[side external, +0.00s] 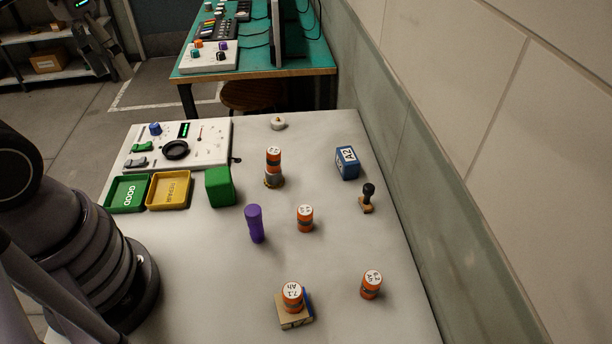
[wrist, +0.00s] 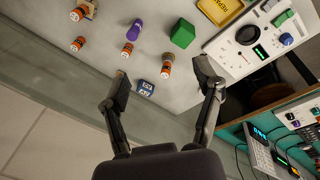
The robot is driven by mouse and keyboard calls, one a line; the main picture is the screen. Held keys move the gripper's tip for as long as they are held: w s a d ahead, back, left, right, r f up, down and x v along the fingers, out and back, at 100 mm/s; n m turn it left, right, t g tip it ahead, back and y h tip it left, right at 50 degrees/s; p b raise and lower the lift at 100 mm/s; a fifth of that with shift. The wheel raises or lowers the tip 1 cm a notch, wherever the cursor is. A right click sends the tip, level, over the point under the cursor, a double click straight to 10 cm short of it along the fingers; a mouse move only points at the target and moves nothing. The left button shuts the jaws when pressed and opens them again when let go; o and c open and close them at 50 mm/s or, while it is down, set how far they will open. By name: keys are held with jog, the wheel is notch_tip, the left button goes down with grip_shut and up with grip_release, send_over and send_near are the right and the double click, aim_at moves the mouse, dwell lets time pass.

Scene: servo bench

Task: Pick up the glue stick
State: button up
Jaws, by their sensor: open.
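The purple glue stick (side external: 255,224) stands upright on the white bench, left of an orange cylinder and in front of the green cube. It also shows in the wrist view (wrist: 134,31), near the top. My gripper (wrist: 162,78) is open and empty in the wrist view, its two fingers wide apart. The glue stick appears beyond the fingertips, apart from them. My gripper is not in the side external view.
Orange cylinders (side external: 305,218) stand around, one on a wooden block (side external: 296,320). A green cube (side external: 219,187), blue A2 box (side external: 347,162), stamp (side external: 367,198), green tray (side external: 127,194), yellow tray (side external: 168,191) and control panel (side external: 207,146) are nearby. A wall runs along the right.

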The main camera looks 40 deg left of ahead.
jog(key=w+f+n+g+h, duration=0.3)
jog(key=f+n+g+h, duration=0.15)
jog(key=f, duration=0.45)
jog(key=n+t+h, duration=1)
jog(key=n+h, duration=0.1)
jog(key=n, duration=0.5)
send_near(245, 211)
jog(key=v, duration=0.2)
jog(key=shift+a+y, duration=0.25)
jog(key=shift+a, duration=0.15)
jog(key=shift+d+f, duration=0.2)
jog(key=shift+f, duration=0.05)
jog(key=x, duration=0.8)
jog(key=shift+x, duration=2.75)
jog(key=shift+w+r, duration=0.1)
jog(key=shift+w, duration=0.05)
jog(key=c, duration=1.1)
